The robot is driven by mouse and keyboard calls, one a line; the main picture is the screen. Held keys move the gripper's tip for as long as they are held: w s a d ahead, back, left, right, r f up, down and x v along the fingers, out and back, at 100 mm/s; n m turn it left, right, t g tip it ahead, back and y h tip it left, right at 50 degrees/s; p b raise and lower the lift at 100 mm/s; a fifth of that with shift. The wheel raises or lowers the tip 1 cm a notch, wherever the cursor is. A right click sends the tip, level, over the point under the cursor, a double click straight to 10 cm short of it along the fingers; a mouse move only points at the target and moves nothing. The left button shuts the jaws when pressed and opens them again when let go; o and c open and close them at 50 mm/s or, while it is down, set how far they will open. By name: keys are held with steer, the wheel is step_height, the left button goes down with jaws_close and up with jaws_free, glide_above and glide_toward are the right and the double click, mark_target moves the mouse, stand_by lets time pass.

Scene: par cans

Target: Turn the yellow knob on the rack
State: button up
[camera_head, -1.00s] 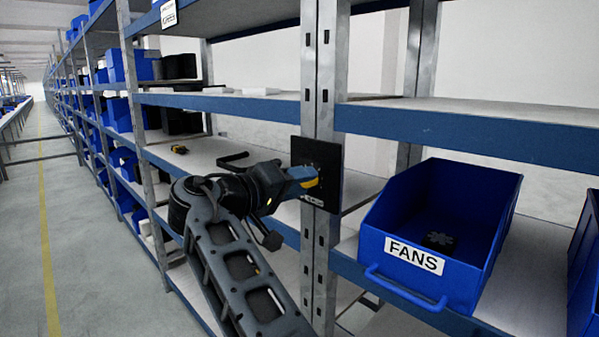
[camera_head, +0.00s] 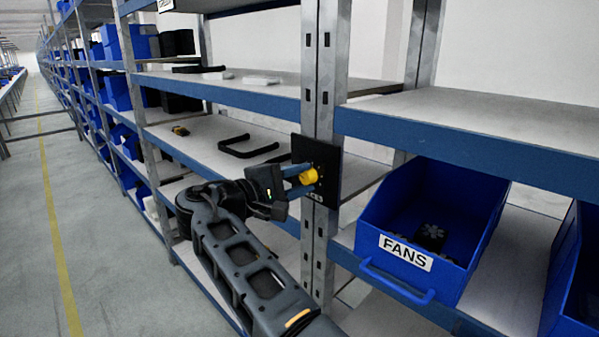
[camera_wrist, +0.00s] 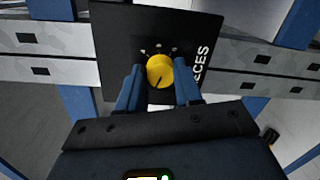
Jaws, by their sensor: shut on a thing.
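The yellow knob (camera_head: 308,176) sits on a black square panel (camera_head: 328,160) fixed to the rack's metal upright. In the wrist view the knob (camera_wrist: 160,71) is round, with a dark pointer line toward the lower left. Marks surround its top, and white lettering ending in "ECES" runs along the panel's right side. My gripper (camera_head: 300,178) reaches the knob from the left. In the wrist view its two blue fingers (camera_wrist: 160,84) stand on either side of the knob, shut on it.
A blue bin (camera_head: 383,205) labelled FANS stands on the shelf right of the panel, holding a dark part. A black handle-shaped item (camera_head: 248,148) lies on the shelf behind my gripper. The aisle floor (camera_head: 90,230) at left is clear.

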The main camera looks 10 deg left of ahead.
steer(key=shift+n, duration=0.5)
steer(key=shift+f+p, duration=0.1)
steer(key=shift+p, duration=0.2)
steer(key=o, duration=1)
steer(key=shift+o, duration=0.2)
steer(key=b+v, duration=0.2)
steer(key=v, duration=0.6)
